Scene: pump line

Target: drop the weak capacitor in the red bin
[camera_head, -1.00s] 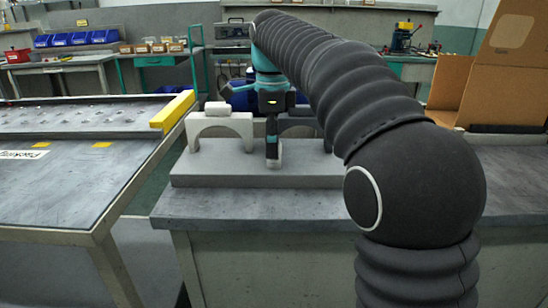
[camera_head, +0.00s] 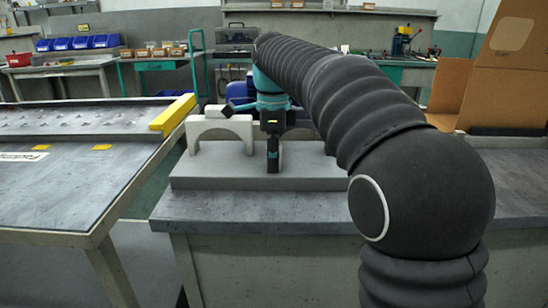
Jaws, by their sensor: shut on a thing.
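My gripper (camera_head: 273,160) points down over the grey slab (camera_head: 210,176), in front of the pale arched supports (camera_head: 247,126). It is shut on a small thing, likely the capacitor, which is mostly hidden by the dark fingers. I cannot make out its markings. A small red bin (camera_head: 18,58) stands far off on the bench at the back left, well away from my gripper. I cannot tell whether it is the task's bin.
A blue machine body (camera_head: 238,92) sits behind the supports. A yellow block (camera_head: 173,114) lies on the edge of the left table (camera_head: 70,205). An open cardboard box (camera_head: 500,90) stands at the right. The front strip of the grey bench (camera_head: 250,207) is clear.

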